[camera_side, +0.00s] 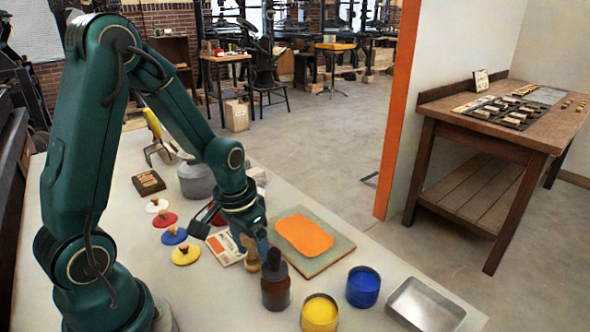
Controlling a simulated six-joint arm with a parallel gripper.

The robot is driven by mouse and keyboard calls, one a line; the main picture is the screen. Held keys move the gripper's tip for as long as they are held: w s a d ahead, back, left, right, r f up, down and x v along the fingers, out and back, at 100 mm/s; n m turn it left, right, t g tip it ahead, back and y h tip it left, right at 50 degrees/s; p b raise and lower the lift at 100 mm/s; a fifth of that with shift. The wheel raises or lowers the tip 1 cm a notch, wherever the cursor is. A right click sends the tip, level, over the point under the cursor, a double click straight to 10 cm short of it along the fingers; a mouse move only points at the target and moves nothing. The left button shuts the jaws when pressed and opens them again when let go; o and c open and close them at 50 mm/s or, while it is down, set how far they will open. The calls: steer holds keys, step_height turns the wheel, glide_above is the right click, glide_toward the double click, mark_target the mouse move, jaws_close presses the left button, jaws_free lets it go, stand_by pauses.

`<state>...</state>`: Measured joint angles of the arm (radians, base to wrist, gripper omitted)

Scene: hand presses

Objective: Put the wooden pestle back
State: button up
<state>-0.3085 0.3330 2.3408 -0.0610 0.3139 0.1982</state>
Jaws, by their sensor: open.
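My gripper (258,247) points down over the middle of the bench, and its jaws are open. A tan wooden piece (249,259), which looks like the pestle, shows right at the fingers. Its lower part and its exact shape are hard to make out. A brown dropper bottle (275,289) with a black top stands in front and partly hides the fingertips and the wooden piece. I cannot tell whether the fingers touch the wood.
Right of my gripper lies a board (333,259) with an orange sheet. Yellow (320,314) and blue (363,287) tins and a metal tray (426,305) stand in front. Several knobbed lids (186,254), a printed card (226,247) and a grey pot (196,181) are left.

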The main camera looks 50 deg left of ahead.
steer(key=shift+r, duration=0.1)
steer(key=r, duration=0.4)
steer(key=s+r, duration=0.1)
steer(key=r, duration=0.7)
steer(key=shift+s+d, duration=0.15)
steer(key=shift+s, duration=0.25)
steer(key=s+d+r+m+t, duration=0.2)
steer(key=s+d+t, duration=0.1)
steer(key=s+d, duration=0.3)
steer(key=shift+s+d+r+t, duration=0.3)
steer(key=shift+s+d+t, duration=0.05)
steer(key=shift+d+t, duration=0.05)
stand_by(0.3)
